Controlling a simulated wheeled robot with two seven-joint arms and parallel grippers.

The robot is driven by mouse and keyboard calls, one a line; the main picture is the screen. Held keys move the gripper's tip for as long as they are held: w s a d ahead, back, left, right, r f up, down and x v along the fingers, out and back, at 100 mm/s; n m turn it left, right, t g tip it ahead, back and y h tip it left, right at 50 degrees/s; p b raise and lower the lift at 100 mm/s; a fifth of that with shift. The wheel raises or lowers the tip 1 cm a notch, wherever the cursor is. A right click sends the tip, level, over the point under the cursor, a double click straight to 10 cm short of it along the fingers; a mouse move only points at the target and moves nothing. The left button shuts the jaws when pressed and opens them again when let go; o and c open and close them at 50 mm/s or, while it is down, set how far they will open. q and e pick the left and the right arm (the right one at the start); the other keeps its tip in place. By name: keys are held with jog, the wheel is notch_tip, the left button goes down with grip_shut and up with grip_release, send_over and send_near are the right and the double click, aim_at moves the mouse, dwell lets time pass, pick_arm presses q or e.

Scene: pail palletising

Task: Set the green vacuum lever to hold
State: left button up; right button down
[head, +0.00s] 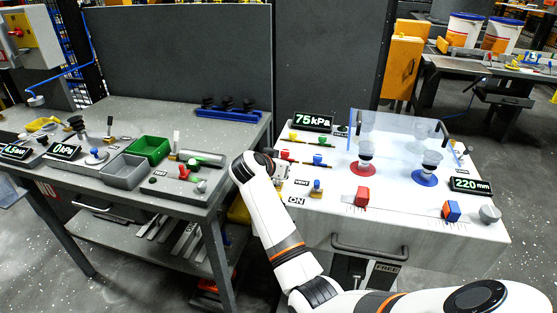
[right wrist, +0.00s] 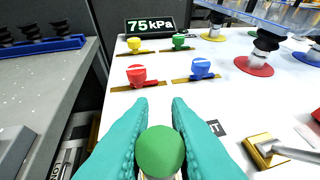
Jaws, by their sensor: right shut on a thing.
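The green ball knob of the vacuum lever (right wrist: 160,152) shows at the bottom middle of the right wrist view. My right gripper (right wrist: 160,115), with teal fingers, is shut on it, one finger on each side. The lever's stem below the knob is mostly hidden. A dark label (right wrist: 215,128) beside the right finger is partly covered, so I cannot read it fully. In the head view my right gripper (head: 279,170) is at the left edge of the white bench (head: 400,205), and my wrist hides the lever there. My left gripper is not in view.
Red (right wrist: 137,74) and blue (right wrist: 200,68) knobs on brass strips stand just beyond the fingers. A brass block with a metal handle (right wrist: 262,150) is close on the right. The display (right wrist: 150,25) reads 75 kPa. A grey table (head: 120,180) stands left.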

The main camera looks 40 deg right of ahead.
dwell(0.5)
jog(key=c, duration=1.4)
grip_release()
jog(key=shift+o, duration=0.2)
jog(key=b+v, duration=0.1)
jog(key=v, duration=1.1)
jog(key=shift+b, duration=0.3)
